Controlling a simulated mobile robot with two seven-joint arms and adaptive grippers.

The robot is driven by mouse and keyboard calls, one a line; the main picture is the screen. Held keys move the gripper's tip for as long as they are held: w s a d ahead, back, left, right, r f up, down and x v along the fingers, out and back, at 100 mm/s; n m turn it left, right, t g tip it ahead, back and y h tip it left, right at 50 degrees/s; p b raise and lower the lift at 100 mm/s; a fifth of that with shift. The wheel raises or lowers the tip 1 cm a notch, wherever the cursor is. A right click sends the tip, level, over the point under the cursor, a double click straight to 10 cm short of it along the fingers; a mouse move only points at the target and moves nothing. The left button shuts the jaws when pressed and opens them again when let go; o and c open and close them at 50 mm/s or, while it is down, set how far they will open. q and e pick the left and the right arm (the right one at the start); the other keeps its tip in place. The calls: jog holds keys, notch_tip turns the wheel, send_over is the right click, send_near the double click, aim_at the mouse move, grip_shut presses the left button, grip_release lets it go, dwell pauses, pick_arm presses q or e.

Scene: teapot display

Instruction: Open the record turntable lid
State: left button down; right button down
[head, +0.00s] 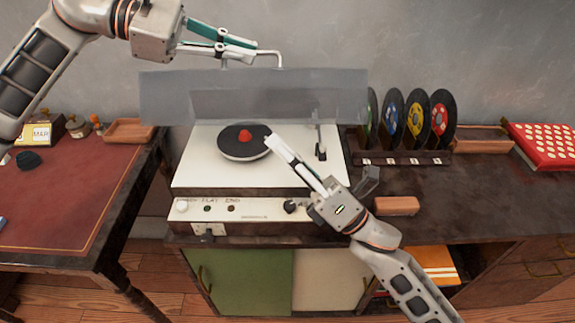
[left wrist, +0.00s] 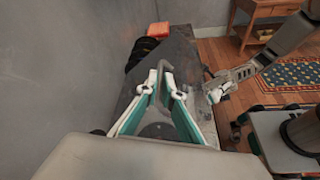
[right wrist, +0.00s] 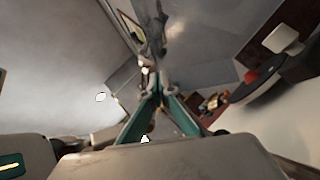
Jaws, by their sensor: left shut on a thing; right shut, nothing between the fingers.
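The turntable (head: 259,180) is a cream box with its grey see-through lid (head: 180,95) tilted up at the back. A dark record (head: 232,151) with a red centre sits on the deck. My left gripper (head: 252,52) is shut on the pale lid handle (head: 270,53) at the lid's top edge. In the left wrist view, its fingers (left wrist: 167,90) converge above the grey lid. My right gripper (head: 271,141) is shut and empty, above the deck at the record's right edge. Its closed fingertips show in the right wrist view (right wrist: 157,95).
A rack (head: 400,157) with several coloured records stands to the right. A red dotted box (head: 545,145) lies at the far right. A wooden block (head: 397,206) lies right of the turntable. A red-topped desk (head: 70,200) stands left, across a gap.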

jog(key=shift+w+r, duration=0.3)
jog(key=shift+r, duration=0.1)
